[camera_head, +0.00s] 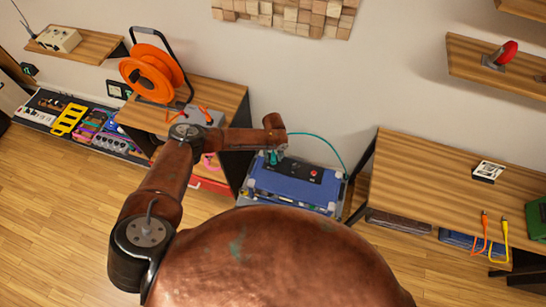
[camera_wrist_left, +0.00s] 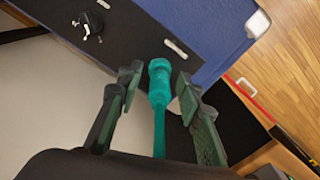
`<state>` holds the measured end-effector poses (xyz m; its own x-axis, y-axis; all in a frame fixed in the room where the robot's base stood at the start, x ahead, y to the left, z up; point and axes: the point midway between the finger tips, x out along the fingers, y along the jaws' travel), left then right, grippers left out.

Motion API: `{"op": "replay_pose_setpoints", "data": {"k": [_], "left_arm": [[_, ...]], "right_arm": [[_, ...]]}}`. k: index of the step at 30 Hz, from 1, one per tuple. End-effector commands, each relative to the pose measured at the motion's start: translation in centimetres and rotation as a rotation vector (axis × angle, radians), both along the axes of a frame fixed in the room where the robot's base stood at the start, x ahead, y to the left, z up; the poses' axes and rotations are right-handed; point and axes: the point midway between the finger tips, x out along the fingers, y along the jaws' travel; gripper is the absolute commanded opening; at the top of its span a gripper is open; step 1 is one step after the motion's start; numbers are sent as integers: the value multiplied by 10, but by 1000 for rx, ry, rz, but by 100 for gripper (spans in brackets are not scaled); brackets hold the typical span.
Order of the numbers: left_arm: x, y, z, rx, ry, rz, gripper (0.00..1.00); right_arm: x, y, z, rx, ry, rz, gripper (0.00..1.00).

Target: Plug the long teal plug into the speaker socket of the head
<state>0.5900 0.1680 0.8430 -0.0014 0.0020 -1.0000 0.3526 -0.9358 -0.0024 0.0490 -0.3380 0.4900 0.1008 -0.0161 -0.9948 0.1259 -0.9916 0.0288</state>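The blue head (camera_head: 298,184), a box with a dark top panel, stands low by the wall between two wooden benches. My left gripper (camera_head: 277,155) is just above its far left part. In the left wrist view the teal plug (camera_wrist_left: 160,82) lies between the two fingers of my left gripper (camera_wrist_left: 159,88), with a narrow gap showing on each side. Its cable runs back toward the palm. The plug's far end is over the black panel (camera_wrist_left: 125,25) of the blue head (camera_wrist_left: 200,30). I cannot tell whether it sits in a socket. My right gripper is out of view.
A teal cable (camera_head: 328,146) arcs to the head's right side. A wooden bench (camera_head: 430,185) stands right of the head. The left bench (camera_head: 215,95) carries an orange reel (camera_head: 152,73). A pedal board (camera_head: 80,125) lies at left. The front left floor is clear.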

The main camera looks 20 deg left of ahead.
Motion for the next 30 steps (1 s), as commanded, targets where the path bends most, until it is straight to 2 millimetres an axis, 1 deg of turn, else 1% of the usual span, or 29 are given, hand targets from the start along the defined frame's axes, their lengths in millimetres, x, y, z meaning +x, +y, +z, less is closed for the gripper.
{"op": "replay_pose_setpoints", "data": {"k": [5,8,11,14,24,27,30], "left_arm": [[0,0,0,0,0,0,35],[0,0,1,0,0,0,35],[0,0,7,-1,0,-1,35],[1,0,20,-1,0,-1,35],[1,0,90,-2,-2,-1,35],[1,0,104,-2,-2,-1,35],[0,-1,114,-1,0,-1,35]], "right_arm": [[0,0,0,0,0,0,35],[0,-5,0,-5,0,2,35],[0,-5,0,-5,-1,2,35],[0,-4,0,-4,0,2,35],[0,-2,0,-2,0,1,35],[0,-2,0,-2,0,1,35],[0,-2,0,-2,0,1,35]]}}
